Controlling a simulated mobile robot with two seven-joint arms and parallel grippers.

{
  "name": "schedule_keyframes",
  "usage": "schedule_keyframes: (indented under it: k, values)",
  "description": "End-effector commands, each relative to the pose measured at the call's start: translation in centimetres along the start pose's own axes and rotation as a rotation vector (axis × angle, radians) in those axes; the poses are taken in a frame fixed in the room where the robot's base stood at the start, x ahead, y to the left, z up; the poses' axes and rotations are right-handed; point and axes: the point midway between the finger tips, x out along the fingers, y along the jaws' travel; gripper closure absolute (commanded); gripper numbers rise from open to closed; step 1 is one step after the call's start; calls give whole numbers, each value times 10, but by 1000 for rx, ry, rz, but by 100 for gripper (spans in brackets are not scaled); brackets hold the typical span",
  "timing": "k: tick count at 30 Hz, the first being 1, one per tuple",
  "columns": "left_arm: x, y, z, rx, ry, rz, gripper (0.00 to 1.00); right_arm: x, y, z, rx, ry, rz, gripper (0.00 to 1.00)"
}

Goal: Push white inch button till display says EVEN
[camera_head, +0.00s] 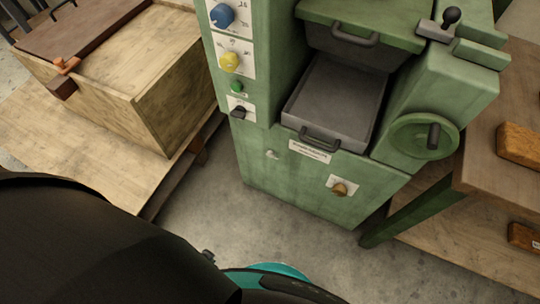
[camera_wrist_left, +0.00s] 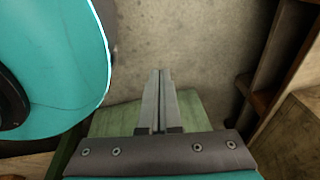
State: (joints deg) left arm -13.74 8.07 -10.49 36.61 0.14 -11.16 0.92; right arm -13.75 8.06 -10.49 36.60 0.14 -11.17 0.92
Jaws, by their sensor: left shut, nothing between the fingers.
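A green machine (camera_head: 260,110) stands in the middle of the head view. A small pale button or knob (camera_head: 272,153) sits on its front; I cannot tell whether it is the white inch button. No display reading EVEN can be made out. My left gripper (camera_wrist_left: 161,74) is shut and empty in the left wrist view, its two fingers together over the grey floor and a green surface (camera_wrist_left: 190,108). In the head view my dark left arm fills the lower left, and the fingers cannot be made out there. My right gripper is not in view.
The machine carries a blue knob (camera_head: 222,15), a yellow knob (camera_head: 230,61), a green button (camera_head: 237,87), a dark switch (camera_head: 239,112), an orange-brown knob (camera_head: 341,188), a grey tray (camera_head: 335,100) and a handwheel (camera_head: 424,137). A wooden box (camera_head: 150,75) stands left; a bench (camera_head: 490,185) stands right.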

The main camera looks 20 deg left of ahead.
Motion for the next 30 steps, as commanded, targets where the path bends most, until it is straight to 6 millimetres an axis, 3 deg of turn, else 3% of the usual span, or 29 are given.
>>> schedule_keyframes:
  k: [17,23,30]
  values:
    - [2,-4,-4,-12,9,-4,100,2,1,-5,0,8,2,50]
    - [14,-15,-30,-103,64,-10,100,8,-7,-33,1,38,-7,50]
    - [26,-30,-78,-268,161,2,100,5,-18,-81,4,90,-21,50]
